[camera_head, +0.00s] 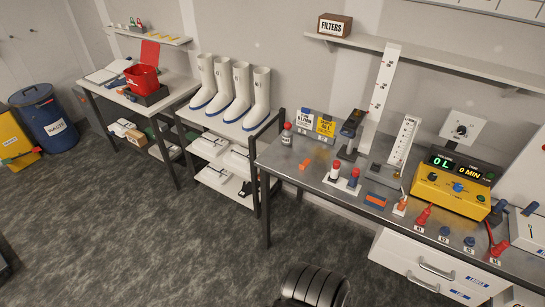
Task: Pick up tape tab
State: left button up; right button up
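A small orange piece (305,164), which may be the tape tab, lies on the grey metal bench top (290,180) near its left end. It is too small to be sure what it is. An orange-and-blue block (375,199) lies near the front edge, and another small orange-and-white piece (401,205) stands to its right. I cannot tell which of these is the tape tab. Neither of my grippers shows in the head view. Nothing is seen touching the orange pieces.
A small bottle (286,134) stands near the bench's left end. White boots (228,88) stand on the rack to the left.

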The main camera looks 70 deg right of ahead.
aim_at(307, 161)
jog(key=z, duration=0.25)
jog(key=i, duration=1.4)
jog(key=z, duration=1.6)
jog(key=i, duration=0.95)
jog(key=z, duration=1)
